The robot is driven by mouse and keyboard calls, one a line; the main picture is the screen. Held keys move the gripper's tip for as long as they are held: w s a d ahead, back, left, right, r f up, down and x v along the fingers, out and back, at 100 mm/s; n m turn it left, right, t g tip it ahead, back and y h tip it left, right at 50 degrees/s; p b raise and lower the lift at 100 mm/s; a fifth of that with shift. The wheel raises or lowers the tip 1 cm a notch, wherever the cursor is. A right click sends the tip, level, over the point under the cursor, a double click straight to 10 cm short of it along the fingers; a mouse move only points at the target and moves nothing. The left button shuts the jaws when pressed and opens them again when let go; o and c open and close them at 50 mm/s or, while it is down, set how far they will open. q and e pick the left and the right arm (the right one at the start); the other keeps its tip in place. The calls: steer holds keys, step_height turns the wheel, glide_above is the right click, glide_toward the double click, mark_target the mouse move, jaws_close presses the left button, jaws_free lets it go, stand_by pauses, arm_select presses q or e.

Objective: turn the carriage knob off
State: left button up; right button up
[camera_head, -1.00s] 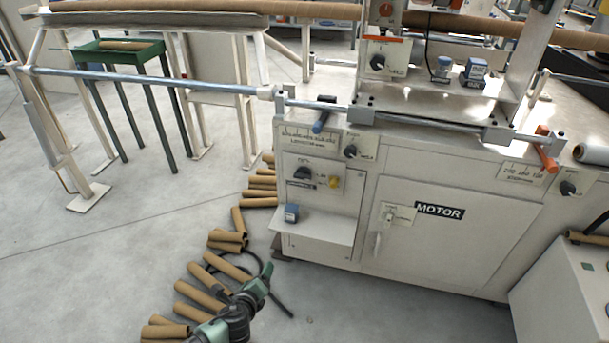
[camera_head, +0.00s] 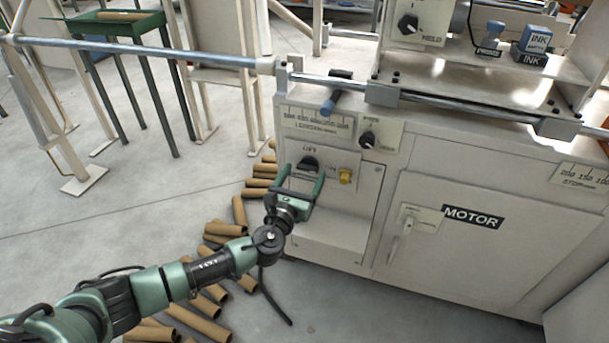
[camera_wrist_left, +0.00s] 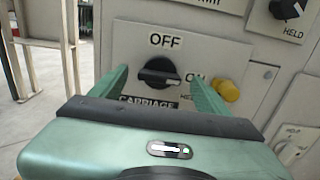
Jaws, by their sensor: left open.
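The black carriage knob (camera_head: 308,163) is on the front panel of the winder cabinet. In the left wrist view the carriage knob (camera_wrist_left: 159,73) lies about level, its white mark at the right, toward the "ON" lettering. An "OFF" label (camera_wrist_left: 165,40) sits above it and a "CARRIAGE" label (camera_wrist_left: 147,102) below. My left gripper (camera_head: 301,177) is open in front of the panel. In the wrist view its two fingers (camera_wrist_left: 158,80) stand on either side of the knob, apart from it. My right gripper is not in view.
A yellow button (camera_head: 345,176) sits just right of the knob, near my right-hand finger. Another knob (camera_head: 367,139) is above right. A shelf (camera_head: 335,228) juts out below the panel. Cardboard tubes (camera_head: 205,318) lie on the floor beneath my left arm.

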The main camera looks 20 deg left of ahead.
arm_select(q)
steer(key=shift+w, duration=0.6)
steer(key=shift+c, duration=0.3)
steer(key=c, duration=1.3)
